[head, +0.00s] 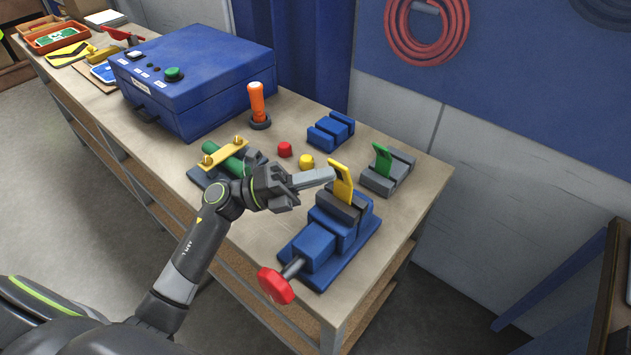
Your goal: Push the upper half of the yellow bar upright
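The yellow bar (342,183) stands in the jaws of a blue vise (325,240) near the table's right end. Its upper part leans a little to the left in the picture. My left gripper (318,178) is just left of the bar, its grey fingers pointing at the bar's upper half. The fingertips are close to the bar or touching it; I cannot tell which. The fingers look closed together with nothing seen between them. My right gripper is not in view.
A grey block holding a green piece (382,162) stands right behind the vise. A red vise knob (276,285) juts over the table's front edge. A blue control box (190,82), orange handle (257,103) and red and yellow caps stand further left.

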